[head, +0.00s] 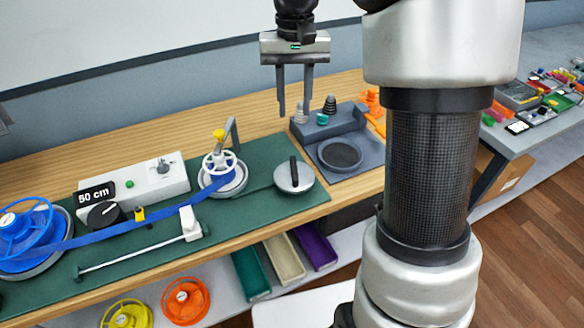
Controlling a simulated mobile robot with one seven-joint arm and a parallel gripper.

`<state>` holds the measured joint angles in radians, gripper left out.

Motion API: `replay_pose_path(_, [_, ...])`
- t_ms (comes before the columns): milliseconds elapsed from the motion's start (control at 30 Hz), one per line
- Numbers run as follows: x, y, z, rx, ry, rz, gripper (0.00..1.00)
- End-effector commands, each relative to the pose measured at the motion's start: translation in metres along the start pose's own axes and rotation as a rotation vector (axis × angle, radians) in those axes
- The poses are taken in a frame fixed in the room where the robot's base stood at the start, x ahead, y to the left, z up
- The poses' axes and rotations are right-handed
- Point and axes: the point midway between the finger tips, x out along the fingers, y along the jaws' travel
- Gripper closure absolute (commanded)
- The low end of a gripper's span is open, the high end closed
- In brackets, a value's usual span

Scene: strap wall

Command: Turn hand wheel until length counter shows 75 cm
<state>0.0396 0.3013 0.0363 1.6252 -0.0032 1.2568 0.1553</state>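The length counter (95,195) is a small black display reading "50 cm" on the white control box at the left. A white spoked hand wheel (213,165) with a yellow knob (219,135) on top stands on a round base on the green mat, right of the counter. A blue strap (155,215) runs from a blue reel (25,230) at the far left to the white wheel. My gripper (294,112) is open and empty, pointing down, to the right of and above the hand wheel. It touches nothing.
A metal disc with a black handle (293,175) lies right of the wheel. A grey bracket (232,132) stands behind the wheel. A white rod (130,254) and white block (190,222) lie in front. A grey scale-like tray (370,152) with small weights sits at the right.

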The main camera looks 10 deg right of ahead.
Motion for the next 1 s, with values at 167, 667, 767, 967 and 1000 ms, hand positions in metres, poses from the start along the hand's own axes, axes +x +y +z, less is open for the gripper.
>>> replay_pose_path(167, [0.004,0.001,0.013,0.002,0.04,0.001,0.69])
replay_pose_path(667, [0.086,0.001,0.011,0.001,0.038,0.002,0.69])
replay_pose_path(767, [0.108,0.001,0.011,0.001,0.037,0.002,0.69])
replay_pose_path(967, [0.147,0.002,0.009,0.001,0.038,0.002,0.69])
replay_pose_path(1000, [0.154,0.002,0.008,0.001,0.039,0.002,0.69])
